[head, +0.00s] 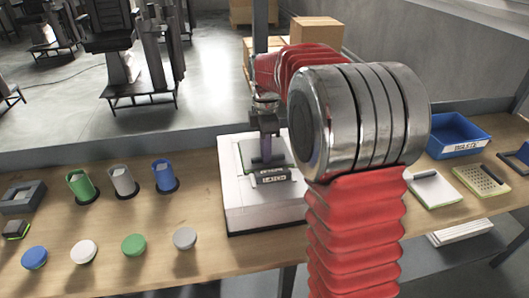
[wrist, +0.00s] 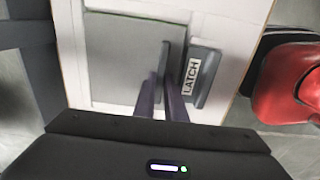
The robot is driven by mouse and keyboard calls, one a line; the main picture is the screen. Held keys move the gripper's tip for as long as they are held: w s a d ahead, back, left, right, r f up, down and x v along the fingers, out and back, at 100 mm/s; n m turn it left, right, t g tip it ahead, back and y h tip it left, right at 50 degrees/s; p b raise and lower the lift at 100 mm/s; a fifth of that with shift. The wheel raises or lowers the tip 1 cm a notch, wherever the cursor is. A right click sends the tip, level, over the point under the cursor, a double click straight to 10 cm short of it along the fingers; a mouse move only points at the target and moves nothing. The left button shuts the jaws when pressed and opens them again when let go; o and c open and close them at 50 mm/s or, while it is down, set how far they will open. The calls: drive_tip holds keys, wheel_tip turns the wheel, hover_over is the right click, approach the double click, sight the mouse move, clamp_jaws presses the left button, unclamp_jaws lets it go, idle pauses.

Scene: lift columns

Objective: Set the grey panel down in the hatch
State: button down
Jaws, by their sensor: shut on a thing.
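The grey panel (head: 250,160) is a flat square plate at the top of the white box (head: 235,195). It also shows in the wrist view (wrist: 122,60), with a thin raised grip along its right part. My gripper (head: 266,157) points down over it and is shut on this grip; the fingers (wrist: 162,98) show from above in the wrist view. The panel lies roughly square to the box's edges. The hatch opening is hidden beneath it, and I cannot tell whether the panel rests in it or hovers just above. A grey block marked LATCH (wrist: 198,77) sits right beside the panel.
Green, grey and blue cups (head: 122,180) stand left of the box, with several round lids (head: 134,244) in front. A blue WASTE bin (head: 458,136), a white panel (head: 433,190) and a perforated panel (head: 482,181) lie to the right. My arm hides the bench between.

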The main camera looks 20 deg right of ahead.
drive_tip(key=c, duration=1.7)
unclamp_jaws()
drive_tip(key=shift+c, duration=0.2)
drive_tip(key=shift+r, duration=0.1)
drive_tip(key=shift+r, duration=3.45)
drive_tip(key=shift+m, duration=0.3)
